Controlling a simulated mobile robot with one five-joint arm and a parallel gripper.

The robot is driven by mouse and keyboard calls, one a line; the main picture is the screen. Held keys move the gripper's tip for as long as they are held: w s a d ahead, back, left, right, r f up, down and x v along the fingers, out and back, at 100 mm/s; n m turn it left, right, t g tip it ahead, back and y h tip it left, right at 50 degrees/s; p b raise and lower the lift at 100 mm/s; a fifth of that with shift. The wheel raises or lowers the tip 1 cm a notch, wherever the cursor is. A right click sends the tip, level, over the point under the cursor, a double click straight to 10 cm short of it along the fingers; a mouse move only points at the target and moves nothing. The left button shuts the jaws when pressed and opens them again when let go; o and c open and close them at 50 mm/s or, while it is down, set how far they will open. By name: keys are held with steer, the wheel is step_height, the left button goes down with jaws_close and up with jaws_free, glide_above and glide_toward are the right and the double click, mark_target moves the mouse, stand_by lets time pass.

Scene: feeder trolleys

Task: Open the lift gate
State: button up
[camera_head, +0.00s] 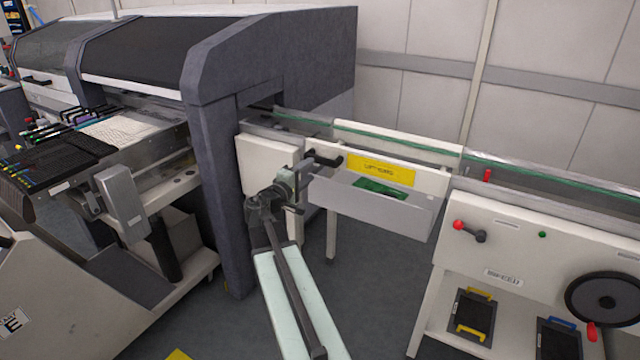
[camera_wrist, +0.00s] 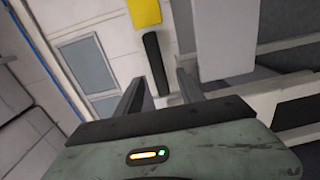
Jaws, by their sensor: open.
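The lift gate (camera_head: 433,180) is the pale conveyor section with a yellow label (camera_head: 388,170), between the grey machine and the right-hand conveyor. It sits level, in line with the conveyor. Its black bar handle (camera_head: 325,159) is near the gate's left end, and the handle also shows in the wrist view (camera_wrist: 155,62). My gripper (camera_head: 303,168) is open and close to the handle. In the wrist view its two fingers (camera_wrist: 160,85) point toward the handle, whose near end appears between them. I cannot tell whether either finger touches it.
A shallow grey tray (camera_head: 400,213) with a green board (camera_head: 380,188) is on the gate's front. The machine's dark post (camera_head: 222,200) stands left of my arm. The right-hand conveyor (camera_head: 540,235) has a red-knobbed lever (camera_head: 468,230). Floor shows beneath the gate.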

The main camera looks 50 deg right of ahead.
mark_target(319, 162)
steer(key=x, duration=0.8)
steer(key=shift+s+d+r, duration=0.1)
steer(key=shift+d+r, duration=0.05)
steer(key=shift+r, duration=0.1)
jaws_close()
stand_by(1.0)
